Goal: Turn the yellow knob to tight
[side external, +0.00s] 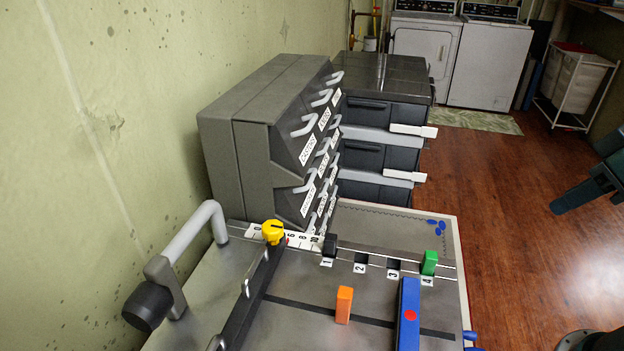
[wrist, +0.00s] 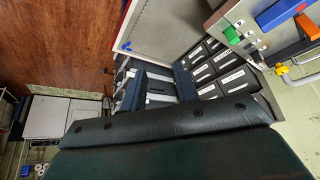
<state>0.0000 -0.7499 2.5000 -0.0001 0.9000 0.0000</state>
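The yellow knob (side external: 273,231) stands near the far end of a dark bar (side external: 252,299), beside a white numbered strip (side external: 301,240). A small red mark shows at its right side. No "tight" label is readable. The knob also shows as a small yellow shape in the wrist view (wrist: 282,70), at the upper right. A dark teal part at the right edge of the side external view looks like my gripper (side external: 585,190), partly cut off and well apart from the knob.
On the panel are a blue bar (side external: 409,318), an orange block (side external: 344,304), a green block (side external: 429,263) and a grey crank handle (side external: 192,232). A labelled drawer cabinet (side external: 228,130) stands close behind the knob. Dark drawers (side external: 388,76) stand behind it. Open floor lies right.

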